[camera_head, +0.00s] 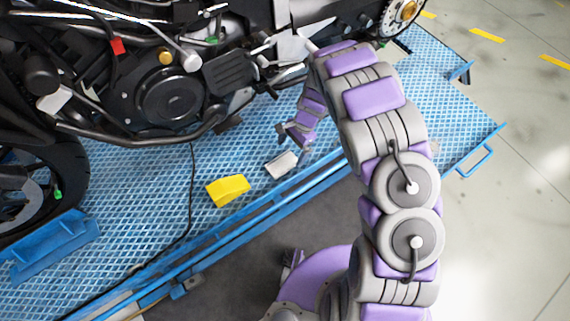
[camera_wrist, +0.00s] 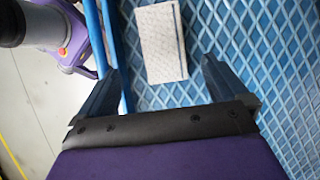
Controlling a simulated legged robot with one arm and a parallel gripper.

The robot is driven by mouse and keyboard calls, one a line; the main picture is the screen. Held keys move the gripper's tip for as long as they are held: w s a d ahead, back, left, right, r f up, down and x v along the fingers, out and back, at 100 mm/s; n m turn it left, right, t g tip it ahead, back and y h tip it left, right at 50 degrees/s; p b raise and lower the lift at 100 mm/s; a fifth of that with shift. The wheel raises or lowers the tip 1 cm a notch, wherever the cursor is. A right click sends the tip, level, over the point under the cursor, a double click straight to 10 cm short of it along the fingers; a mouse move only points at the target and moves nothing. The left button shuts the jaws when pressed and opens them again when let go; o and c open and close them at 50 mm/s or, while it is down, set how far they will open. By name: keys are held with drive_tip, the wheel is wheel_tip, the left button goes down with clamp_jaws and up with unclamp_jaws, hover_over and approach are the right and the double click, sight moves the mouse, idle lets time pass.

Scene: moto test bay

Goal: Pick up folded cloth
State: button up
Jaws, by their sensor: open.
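A folded cloth (camera_head: 282,163), pale grey-white and flat, lies on the blue diamond-plate platform (camera_head: 330,184) near its front rail. In the wrist view, the cloth (camera_wrist: 161,40) is a speckled rectangle beyond and between the two fingers, slightly tilted. My gripper (camera_head: 294,140) is just behind the cloth in the head view, pointing down. In the wrist view, my gripper (camera_wrist: 161,72) is open with nothing between its fingers; the cloth appears apart from them, lower down.
A yellow block (camera_head: 227,189) lies left of the cloth. A motorcycle (camera_head: 170,95) stands over the platform behind my gripper. A blue rail (camera_head: 215,240) edges the platform in front. A dark cable (camera_head: 190,200) crosses the platform at left. Pale floor is clear at right.

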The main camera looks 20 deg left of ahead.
sight(283, 162)
drive_tip(key=shift+s+a+f, duration=0.15)
drive_tip(key=shift+a+f, duration=0.45)
drive_tip(key=shift+a, duration=0.05)
drive_tip(key=shift+s+a+f, duration=0.15)
drive_tip(key=shift+a+f, duration=0.45)
drive_tip(key=f, duration=0.1)
drive_tip(key=s+f+b, duration=0.1)
drive_tip(key=f, duration=0.1)
drive_tip(key=shift+d+f, duration=0.15)
drive_tip(key=shift+d, duration=0.05)
drive_tip(key=shift+s+d+f, duration=0.15)
drive_tip(key=shift+s+d, duration=0.05)
drive_tip(key=shift+d, duration=0.05)
drive_tip(key=shift+a+f, duration=0.1)
drive_tip(key=shift+a, duration=0.4)
drive_tip(key=shift+c, duration=1)
drive_tip(key=shift+a, duration=0.2)
drive_tip(key=c, duration=0.3)
drive_tip(key=shift+d, duration=0.1)
drive_tip(key=shift+c, duration=0.8)
drive_tip(key=shift+d, duration=0.35)
drive_tip(key=c, duration=0.4)
drive_tip(key=shift+o, duration=0.2)
drive_tip(key=shift+a, duration=0.1)
